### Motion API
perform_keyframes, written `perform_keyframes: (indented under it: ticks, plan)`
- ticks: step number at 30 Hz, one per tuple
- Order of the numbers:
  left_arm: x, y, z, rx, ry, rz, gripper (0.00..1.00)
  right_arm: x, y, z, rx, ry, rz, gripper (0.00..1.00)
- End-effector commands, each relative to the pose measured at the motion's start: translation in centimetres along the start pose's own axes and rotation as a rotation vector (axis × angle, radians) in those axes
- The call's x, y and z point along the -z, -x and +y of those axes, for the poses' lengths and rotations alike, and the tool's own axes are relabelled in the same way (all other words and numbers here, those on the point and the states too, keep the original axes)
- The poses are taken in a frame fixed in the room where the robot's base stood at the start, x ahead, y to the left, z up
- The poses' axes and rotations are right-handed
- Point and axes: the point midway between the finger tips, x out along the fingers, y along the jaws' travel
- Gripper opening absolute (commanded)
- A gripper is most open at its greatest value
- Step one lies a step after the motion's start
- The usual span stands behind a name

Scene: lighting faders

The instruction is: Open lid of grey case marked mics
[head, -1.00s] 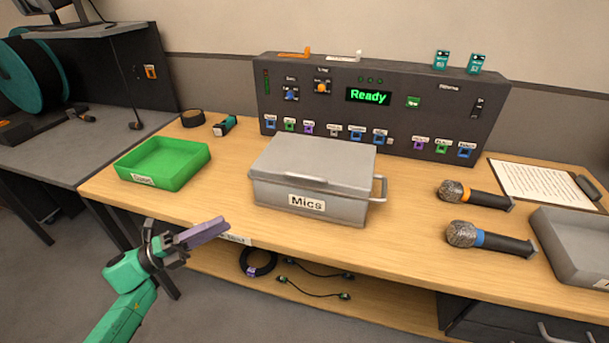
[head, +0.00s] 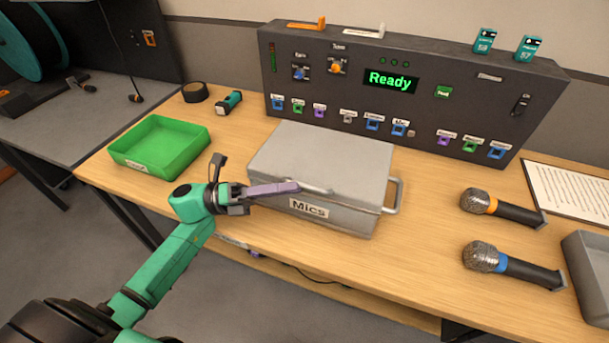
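The grey case (head: 335,160) marked Mics stands on the wooden table with its lid down. Its label (head: 308,208) is on the front face, and a handle (head: 393,196) is on its right side. A lip (head: 318,188) sticks out at the lid's front edge. My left gripper (head: 292,187) is at the front left of the case, its purple fingertips pointing right and close to the lip. I cannot tell if they touch it. The fingers look close together, and I cannot see whether there is a gap. My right gripper is not in view.
A green tray (head: 133,166) stands left of the case. A dark control panel (head: 420,75) reading Ready stands behind it. Two microphones (head: 500,207) (head: 511,265) lie to the right, beside a grey tray (head: 578,262) and a paper sheet (head: 570,190).

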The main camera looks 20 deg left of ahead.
Motion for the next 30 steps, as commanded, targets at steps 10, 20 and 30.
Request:
perform_keyframes:
  ticks: [10,20,30]
  plan:
    - [0.0,-3.9,0.0,0.0,0.0,0.0,0.27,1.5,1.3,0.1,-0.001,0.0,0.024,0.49]
    - [0.0,-3.8,0.0,-0.001,0.0,0.0,0.0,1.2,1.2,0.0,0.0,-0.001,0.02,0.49]
    - [0.0,-3.8,0.1,-0.001,0.001,0.0,0.0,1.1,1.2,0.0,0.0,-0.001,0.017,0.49]
